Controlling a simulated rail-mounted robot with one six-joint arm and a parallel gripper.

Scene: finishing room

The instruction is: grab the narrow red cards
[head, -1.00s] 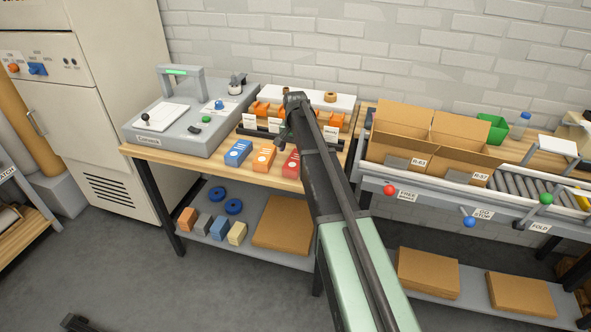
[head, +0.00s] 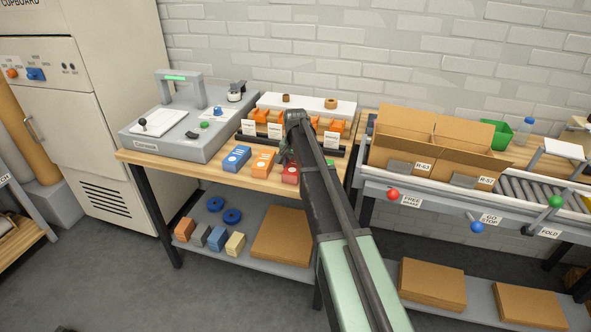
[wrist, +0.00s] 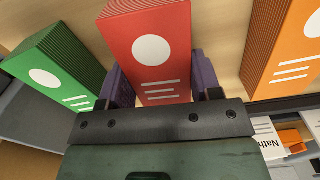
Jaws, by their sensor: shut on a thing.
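The narrow red cards (wrist: 150,50) are a red pack with a white circle and white lines, seen in the wrist view between the two dark purple fingers of my gripper (wrist: 161,82). The fingers are shut on its sides. In the head view the red pack (head: 290,174) shows at the front of the wooden bench, right of an orange pack, partly hidden by my arm. My gripper's fingers are hard to make out there. I cannot tell whether the pack is clear of the bench top.
Beside the red pack stand a green pack (wrist: 62,65), an orange pack (wrist: 284,45) and a blue pack (head: 236,158). Behind them is a dark rack with labels (head: 262,128). A grey machine (head: 180,140) is at left; open cardboard boxes (head: 445,150) are at right.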

